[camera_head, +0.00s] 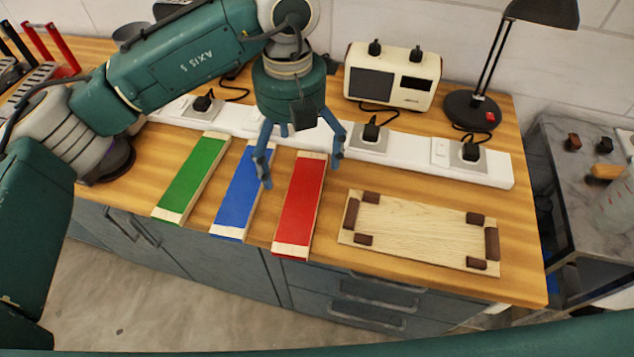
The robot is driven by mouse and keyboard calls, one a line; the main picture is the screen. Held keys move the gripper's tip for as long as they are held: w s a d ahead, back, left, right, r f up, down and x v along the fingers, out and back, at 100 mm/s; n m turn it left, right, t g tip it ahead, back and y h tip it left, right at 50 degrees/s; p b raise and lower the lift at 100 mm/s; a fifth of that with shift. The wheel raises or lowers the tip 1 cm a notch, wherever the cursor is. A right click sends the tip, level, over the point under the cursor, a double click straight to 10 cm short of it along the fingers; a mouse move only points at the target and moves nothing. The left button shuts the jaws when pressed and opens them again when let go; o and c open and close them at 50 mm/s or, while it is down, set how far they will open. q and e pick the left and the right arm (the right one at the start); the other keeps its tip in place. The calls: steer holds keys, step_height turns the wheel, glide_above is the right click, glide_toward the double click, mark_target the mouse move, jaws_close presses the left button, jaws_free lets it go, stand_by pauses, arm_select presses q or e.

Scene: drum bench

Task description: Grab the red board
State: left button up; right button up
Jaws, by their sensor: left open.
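The red board (301,204) lies flat on the wooden bench, with pale wood ends, its near end at the front edge. A blue board (238,197) and a green board (192,176) lie to its left, roughly parallel. My left gripper (301,168) hangs above the far parts of the blue and red boards, its blue fingers spread apart and empty. One finger overlaps the blue board in the picture, the other shows at the red board's far right. Whether the fingers touch anything cannot be told. My right gripper is not in view.
A wooden tray with dark corner blocks (420,229) lies right of the red board. Behind stand a white power strip (413,158) with plugs, a cream radio-like device (393,76) and a black lamp (472,108). Drawers sit below the bench edge.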

arm_select(q)
steer(key=p, duration=0.1)
glide_above(296, 196)
step_height(296, 196, down, 4)
steer(key=shift+a+f, duration=0.15)
steer(key=shift+f, duration=0.35)
steer(key=shift+f+p, duration=0.35)
steer(key=shift+p, duration=0.1)
step_height(296, 196, down, 4)
steer(key=shift+r+p, duration=0.15)
steer(key=shift+p, duration=0.65)
steer(key=shift+f, duration=0.4)
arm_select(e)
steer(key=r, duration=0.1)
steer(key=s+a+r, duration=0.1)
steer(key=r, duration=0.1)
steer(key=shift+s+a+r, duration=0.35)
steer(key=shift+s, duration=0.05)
arm_select(q)
steer(key=shift+c, duration=0.2)
steer(key=c, duration=1.3)
steer(key=shift+r, duration=0.1)
steer(key=shift+c, duration=0.3)
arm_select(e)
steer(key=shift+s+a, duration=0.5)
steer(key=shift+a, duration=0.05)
